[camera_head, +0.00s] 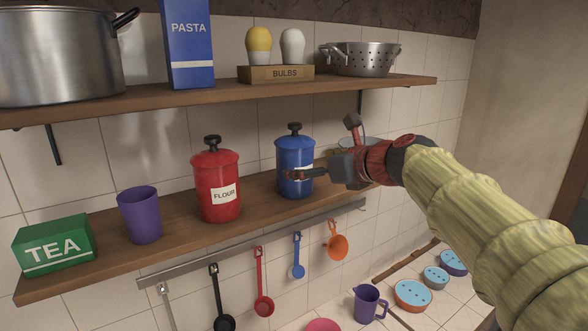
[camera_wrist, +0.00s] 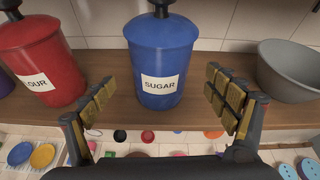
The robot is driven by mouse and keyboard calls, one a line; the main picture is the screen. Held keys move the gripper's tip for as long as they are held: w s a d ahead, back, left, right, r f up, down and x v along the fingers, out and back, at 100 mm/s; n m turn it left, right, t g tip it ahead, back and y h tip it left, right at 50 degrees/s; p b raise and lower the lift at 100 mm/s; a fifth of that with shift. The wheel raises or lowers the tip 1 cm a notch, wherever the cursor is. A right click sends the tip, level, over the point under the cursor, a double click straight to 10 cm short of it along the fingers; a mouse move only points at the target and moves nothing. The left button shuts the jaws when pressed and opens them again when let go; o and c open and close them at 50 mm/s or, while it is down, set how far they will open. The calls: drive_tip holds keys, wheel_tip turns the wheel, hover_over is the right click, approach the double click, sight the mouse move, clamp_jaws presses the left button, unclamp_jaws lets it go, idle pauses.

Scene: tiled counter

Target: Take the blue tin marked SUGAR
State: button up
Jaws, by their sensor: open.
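The blue tin (camera_head: 294,160) with a black knob stands upright on the lower wooden shelf, right of the red tin. In the wrist view the blue tin (camera_wrist: 161,62) shows a white label reading SUGAR. My gripper (camera_head: 318,164) is at the tin's right front in the head view, and one finger crosses in front of the tin and hides its label there. In the wrist view my gripper (camera_wrist: 165,105) is open, with one padded finger at each side of the picture. The tin stands beyond the fingers, centred between them, with a gap on both sides.
The red FLOUR tin (camera_head: 217,185) stands close on the left, also in the wrist view (camera_wrist: 40,62). A grey bowl (camera_wrist: 290,70) is close on the right. The upper shelf (camera_head: 200,98) runs above. Utensils hang from a rail (camera_head: 250,243) below the lower shelf (camera_head: 170,240).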

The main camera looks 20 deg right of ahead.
drive_tip(key=shift+s+r+m, duration=0.15)
drive_tip(key=shift+s+m, duration=0.1)
drive_tip(key=shift+m, duration=0.05)
drive_tip(key=x, duration=0.3)
drive_tip(key=shift+d, duration=0.1)
drive_tip(key=shift+p+x, duration=0.8)
drive_tip(key=shift+x, duration=1.9)
drive_tip(key=shift+s, duration=0.1)
drive_tip(key=shift+r, duration=0.1)
drive_tip(key=shift+c, duration=0.7)
drive_tip(key=shift+c, duration=1.3)
drive_tip(key=c, duration=1.1)
drive_tip(key=shift+c, duration=0.4)
